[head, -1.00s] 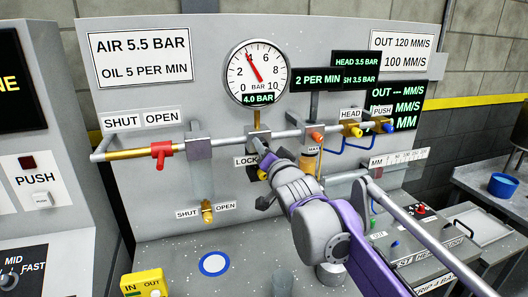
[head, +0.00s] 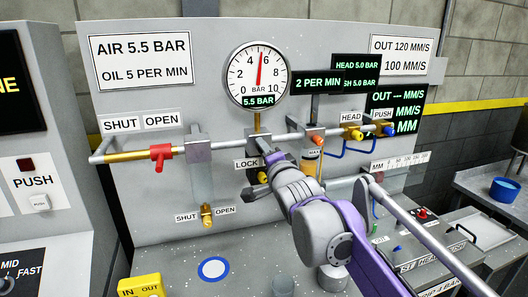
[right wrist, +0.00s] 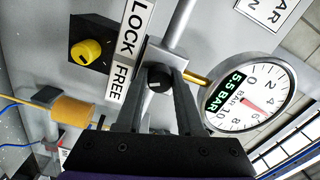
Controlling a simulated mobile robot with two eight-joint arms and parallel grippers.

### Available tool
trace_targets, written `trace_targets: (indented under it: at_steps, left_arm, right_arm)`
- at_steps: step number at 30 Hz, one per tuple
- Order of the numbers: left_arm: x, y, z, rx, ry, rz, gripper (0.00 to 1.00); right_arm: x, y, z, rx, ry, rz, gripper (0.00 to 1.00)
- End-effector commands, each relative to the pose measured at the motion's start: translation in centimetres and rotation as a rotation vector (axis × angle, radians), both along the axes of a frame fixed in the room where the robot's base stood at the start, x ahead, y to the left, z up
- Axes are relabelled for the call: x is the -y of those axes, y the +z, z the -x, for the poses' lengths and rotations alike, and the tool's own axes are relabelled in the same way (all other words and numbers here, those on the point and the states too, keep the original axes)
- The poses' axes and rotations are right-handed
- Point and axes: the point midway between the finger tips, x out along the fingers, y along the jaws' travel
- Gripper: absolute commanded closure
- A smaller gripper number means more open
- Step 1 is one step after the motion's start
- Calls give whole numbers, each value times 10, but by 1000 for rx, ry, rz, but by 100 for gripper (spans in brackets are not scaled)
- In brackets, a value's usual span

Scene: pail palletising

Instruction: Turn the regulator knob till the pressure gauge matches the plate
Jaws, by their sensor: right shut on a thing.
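The plate (head: 142,58) reads AIR 5.5 BAR and OIL 5 PER MIN. The round pressure gauge (head: 259,74) has a red needle just short of 6, and its green readout says 5.5 BAR. It also shows sideways in the right wrist view (right wrist: 248,98). The black regulator knob (right wrist: 158,78) sits below the gauge, between the fingers of my right gripper (right wrist: 160,72), which is shut on it. In the head view my right gripper (head: 268,158) and wrist hide the knob. My left gripper is out of view.
A LOCK/FREE label (right wrist: 130,50) and a yellow knob (right wrist: 86,52) are close to my right fingers. A red valve handle (head: 160,155) is on the pipe to the left. Green displays (head: 355,70) read HEAD 5.0 BAR and, partly covered, 5.0 BAR.

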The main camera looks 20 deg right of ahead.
Motion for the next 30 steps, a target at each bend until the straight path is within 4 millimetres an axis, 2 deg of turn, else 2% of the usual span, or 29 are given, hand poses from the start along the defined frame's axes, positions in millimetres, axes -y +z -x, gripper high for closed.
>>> trace_targets:
  at_steps: [11,12,17,26,30]
  left_arm:
    - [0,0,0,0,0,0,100]
    - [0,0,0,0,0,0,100]
    - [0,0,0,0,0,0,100]
    - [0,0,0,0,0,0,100]
    - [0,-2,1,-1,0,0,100]
  right_arm:
    - [0,1,0,1,0,-5,100]
    - [0,1,0,1,0,-5,62]
    - [0,0,0,1,0,-5,33]
    - [0,0,1,0,0,-4,33]
    - [1,0,12,0,0,-5,33]
